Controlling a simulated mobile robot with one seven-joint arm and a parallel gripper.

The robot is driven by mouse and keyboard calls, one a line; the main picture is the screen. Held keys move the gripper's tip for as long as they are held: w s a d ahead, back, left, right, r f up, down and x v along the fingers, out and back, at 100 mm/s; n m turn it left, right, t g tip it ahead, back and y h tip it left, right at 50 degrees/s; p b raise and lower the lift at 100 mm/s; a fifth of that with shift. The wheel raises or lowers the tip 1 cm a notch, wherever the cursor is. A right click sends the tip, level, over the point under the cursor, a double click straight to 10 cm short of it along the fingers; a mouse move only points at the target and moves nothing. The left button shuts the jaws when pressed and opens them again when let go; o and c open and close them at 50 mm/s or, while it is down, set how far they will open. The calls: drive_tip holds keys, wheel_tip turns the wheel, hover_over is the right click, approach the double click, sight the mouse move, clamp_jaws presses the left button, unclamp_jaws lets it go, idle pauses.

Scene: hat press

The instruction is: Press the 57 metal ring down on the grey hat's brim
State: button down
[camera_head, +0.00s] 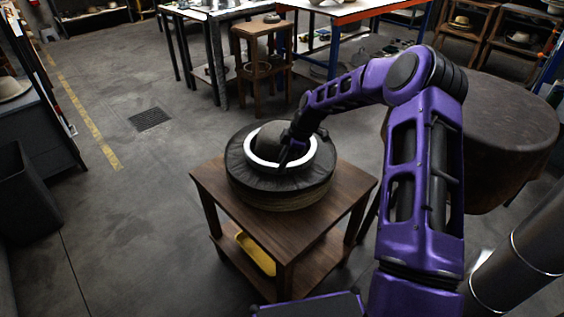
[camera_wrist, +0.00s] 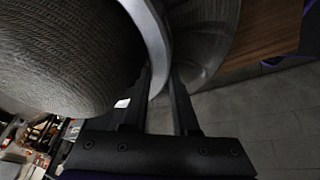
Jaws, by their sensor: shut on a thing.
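The metal ring (camera_head: 253,157) shows as a bright white band around the crown of the grey hat (camera_head: 268,146) in the head view. The hat sits on a round dark block (camera_head: 250,180) on a small wooden table. In the wrist view the ring (camera_wrist: 157,45) curves past the woven grey crown (camera_wrist: 60,50), with the paler brim or block beyond it. My gripper (camera_head: 287,157) is at the ring's near right side. Its two fingers (camera_wrist: 165,75) straddle the ring's edge and are shut on it. I cannot tell whether the ring touches the brim all round.
The wooden table (camera_head: 210,183) has a lower shelf with a yellow tray (camera_head: 256,254). A round covered table (camera_head: 510,130) stands at the right, behind my arm. A wooden stool (camera_head: 262,75) and workbenches stand at the back. The floor at the left is open.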

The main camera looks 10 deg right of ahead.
drive_tip(key=shift+f+b, duration=0.45)
drive_tip(key=shift+f, duration=0.15)
idle(0.5)
drive_tip(key=shift+s+f, duration=0.15)
drive_tip(key=shift+f, duration=0.1)
idle(2.5)
drive_tip(key=shift+r, duration=0.2)
idle(2.2)
